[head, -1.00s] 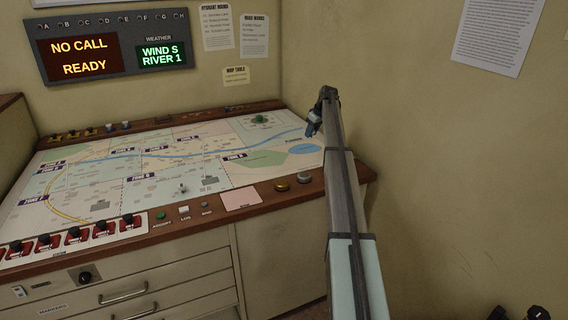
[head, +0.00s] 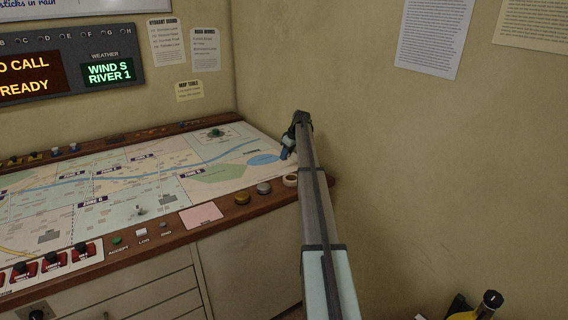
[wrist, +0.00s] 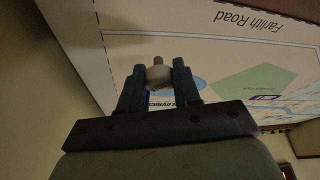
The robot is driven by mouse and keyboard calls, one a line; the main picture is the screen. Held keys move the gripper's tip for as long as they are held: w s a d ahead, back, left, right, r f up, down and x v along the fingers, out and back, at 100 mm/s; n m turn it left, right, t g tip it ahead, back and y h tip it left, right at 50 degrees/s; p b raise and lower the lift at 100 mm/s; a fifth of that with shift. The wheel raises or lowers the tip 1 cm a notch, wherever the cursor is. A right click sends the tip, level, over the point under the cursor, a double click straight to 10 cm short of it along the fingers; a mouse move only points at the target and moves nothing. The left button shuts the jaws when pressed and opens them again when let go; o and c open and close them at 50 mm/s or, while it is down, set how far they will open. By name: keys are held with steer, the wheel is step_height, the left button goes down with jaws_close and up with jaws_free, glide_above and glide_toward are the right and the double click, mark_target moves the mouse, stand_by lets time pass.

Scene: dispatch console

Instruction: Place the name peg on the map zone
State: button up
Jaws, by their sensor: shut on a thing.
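My gripper (head: 288,150) is at the map's right end in the head view, near the blue lake patch. In the wrist view my gripper (wrist: 160,70) is shut on a pale, rounded peg (wrist: 158,74) with a narrow tip. Any name on this peg is not readable. The map (head: 110,190) lies on the console with several purple zone labels. In the wrist view the map (wrist: 215,50) is beyond the fingers, with "Farlith Road" on its pale border. The gap between peg and map cannot be judged. The head view does not clearly show the held peg.
A green knob (head: 215,133) stands at the map's far side and a small pale lever-like piece (head: 140,211) near its front. Brass (head: 241,198) and grey (head: 264,188) buttons and a pale ring (head: 290,180) sit on the front rail. A wall rises close behind my arm.

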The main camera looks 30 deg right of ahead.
mark_target(284, 167)
steer(key=shift+f, duration=2)
steer(key=shift+f, duration=0.1)
steer(key=o, duration=1)
steer(key=v, duration=1.2)
